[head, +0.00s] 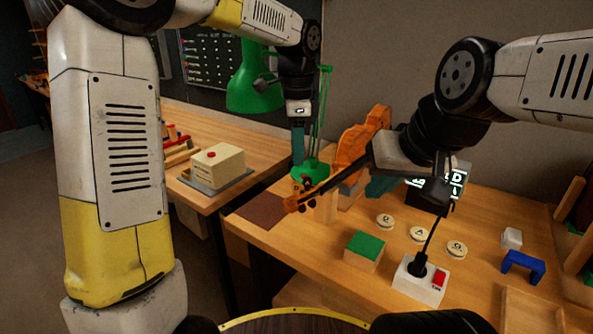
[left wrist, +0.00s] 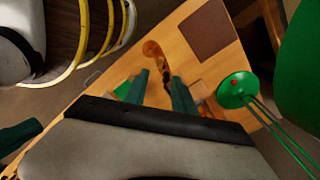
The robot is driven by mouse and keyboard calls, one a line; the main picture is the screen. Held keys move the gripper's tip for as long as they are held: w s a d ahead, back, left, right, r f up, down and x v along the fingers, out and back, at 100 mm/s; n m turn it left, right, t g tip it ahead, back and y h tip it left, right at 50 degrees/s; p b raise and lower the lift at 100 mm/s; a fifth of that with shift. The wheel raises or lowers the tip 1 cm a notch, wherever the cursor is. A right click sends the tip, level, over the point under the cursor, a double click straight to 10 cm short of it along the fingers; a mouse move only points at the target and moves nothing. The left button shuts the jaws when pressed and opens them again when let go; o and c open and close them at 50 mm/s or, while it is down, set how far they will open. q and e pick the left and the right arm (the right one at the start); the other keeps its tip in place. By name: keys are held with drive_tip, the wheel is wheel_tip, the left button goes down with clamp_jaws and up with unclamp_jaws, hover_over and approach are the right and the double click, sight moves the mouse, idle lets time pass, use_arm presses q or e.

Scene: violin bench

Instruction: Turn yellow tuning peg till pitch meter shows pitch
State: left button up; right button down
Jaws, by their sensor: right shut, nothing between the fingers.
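The orange violin (head: 362,140) rests on the bench with its dark neck running down to the scroll (head: 297,203) at the front left. The scroll also shows in the left wrist view (left wrist: 152,50). The pegs are small there, and I cannot pick out the yellow one. The pitch meter (head: 428,198) is a dark box with a lit display, partly hidden by my right arm; a D shows. My left gripper (head: 298,160) points down above the scroll area; its teal fingers are apart and empty in its wrist view (left wrist: 161,80). My right gripper (head: 378,188) is shut and empty beside the violin.
A green lamp (head: 255,90) stands behind my left gripper, its round base (left wrist: 236,90) close to the scroll. Several round labelled discs (head: 419,234), a green-topped block (head: 365,248) and a power box with red switch (head: 420,282) lie on the bench's front half.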

sight(298, 182)
use_arm(q)
wheel_tip(298, 182, down, 8)
drive_tip(key=shift+r, duration=0.1)
idle(0.4)
clamp_jaws()
